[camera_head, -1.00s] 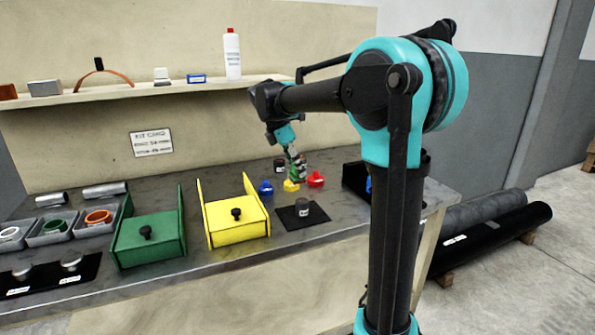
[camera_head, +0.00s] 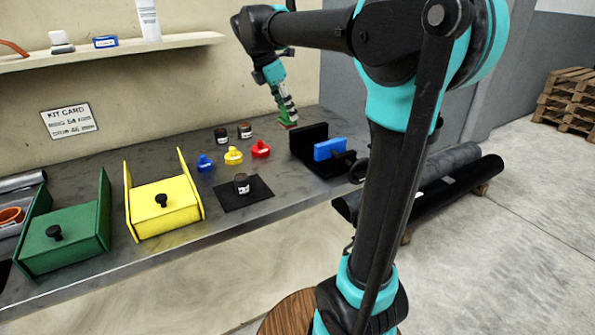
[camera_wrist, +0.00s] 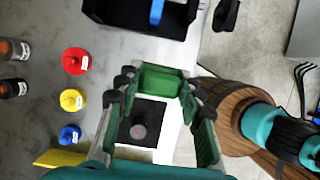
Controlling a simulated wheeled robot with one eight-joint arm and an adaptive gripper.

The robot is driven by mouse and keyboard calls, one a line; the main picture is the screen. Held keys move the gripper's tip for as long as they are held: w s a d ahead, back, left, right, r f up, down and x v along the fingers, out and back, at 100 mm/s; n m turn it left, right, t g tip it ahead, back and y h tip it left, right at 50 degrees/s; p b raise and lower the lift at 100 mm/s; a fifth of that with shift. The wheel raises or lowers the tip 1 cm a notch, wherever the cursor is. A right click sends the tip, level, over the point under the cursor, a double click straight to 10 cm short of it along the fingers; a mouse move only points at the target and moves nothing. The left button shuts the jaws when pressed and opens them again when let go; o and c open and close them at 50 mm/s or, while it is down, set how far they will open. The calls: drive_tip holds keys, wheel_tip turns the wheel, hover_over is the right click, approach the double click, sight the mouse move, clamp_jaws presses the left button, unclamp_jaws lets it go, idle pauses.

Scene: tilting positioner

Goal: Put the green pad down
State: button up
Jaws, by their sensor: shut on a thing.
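The green pad (camera_head: 289,125) is at the tip of my gripper (camera_head: 288,113), at the back of the bench, behind the black open holder. In the wrist view the green pad (camera_wrist: 161,81) lies between the fingertips of my gripper (camera_wrist: 158,88), which is shut on it. I cannot tell whether the pad touches the bench top or hangs just above it.
The black holder (camera_head: 312,165) holds a blue block (camera_head: 330,149). Red (camera_head: 260,149), yellow (camera_head: 233,155) and blue (camera_head: 204,163) knobs stand left of it, with dark jars (camera_head: 244,131) behind. A black mat (camera_head: 258,192) bears another jar. Yellow (camera_head: 165,222) and green (camera_head: 66,251) boxes stand farther left.

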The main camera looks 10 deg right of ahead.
wheel_tip(320, 180, down, 19)
drive_tip(key=shift+d+f, duration=0.1)
drive_tip(key=shift+f, duration=0.1)
idle(0.3)
drive_tip(key=shift+f, duration=0.1)
drive_tip(key=o, duration=1.2)
drive_tip(key=v, duration=1.2)
